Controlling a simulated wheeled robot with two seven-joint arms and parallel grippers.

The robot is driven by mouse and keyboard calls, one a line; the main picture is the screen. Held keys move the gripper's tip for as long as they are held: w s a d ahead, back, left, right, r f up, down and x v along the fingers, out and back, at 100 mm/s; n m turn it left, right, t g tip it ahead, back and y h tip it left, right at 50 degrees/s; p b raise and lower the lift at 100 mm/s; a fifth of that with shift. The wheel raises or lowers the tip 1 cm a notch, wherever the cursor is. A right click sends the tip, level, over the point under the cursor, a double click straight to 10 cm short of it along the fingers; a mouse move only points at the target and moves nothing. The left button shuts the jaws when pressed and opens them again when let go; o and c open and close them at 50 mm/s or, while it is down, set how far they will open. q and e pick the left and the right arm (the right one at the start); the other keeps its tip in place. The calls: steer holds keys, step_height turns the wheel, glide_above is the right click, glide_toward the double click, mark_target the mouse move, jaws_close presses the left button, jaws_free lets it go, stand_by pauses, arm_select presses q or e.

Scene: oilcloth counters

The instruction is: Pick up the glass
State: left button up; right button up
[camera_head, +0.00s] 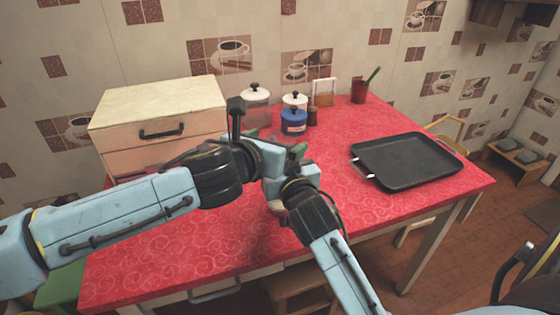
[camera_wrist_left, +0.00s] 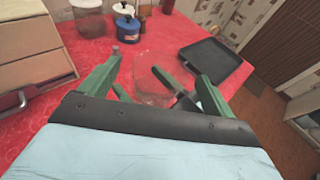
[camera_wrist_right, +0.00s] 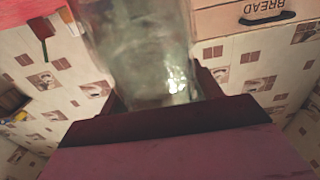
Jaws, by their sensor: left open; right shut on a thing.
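The clear glass (camera_wrist_right: 145,48) fills the middle of the right wrist view. My right gripper (camera_wrist_right: 157,88) is shut on it, with a finger at either side. The glass also shows faintly in the left wrist view (camera_wrist_left: 153,78), between and beyond the green fingers of my left gripper (camera_wrist_left: 152,60). My left gripper is open. I cannot tell whether it touches the glass. In the head view both grippers are close together above the red table, the left one (camera_head: 297,150) near the right one, and they hide most of the glass.
A bread box (camera_head: 150,105) stands at the back left of the red table (camera_head: 400,205). A black tray (camera_head: 408,160) lies at the right. The table's front is clear.

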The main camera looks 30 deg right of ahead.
arm_select(q)
steer(key=shift+w+d+f, duration=0.15)
steer(key=shift+w+d, duration=0.15)
steer(key=shift+d, duration=0.15)
steer(key=c, duration=1.5)
step_height(320, 180, up, 10)
steer(key=shift+r, duration=0.1)
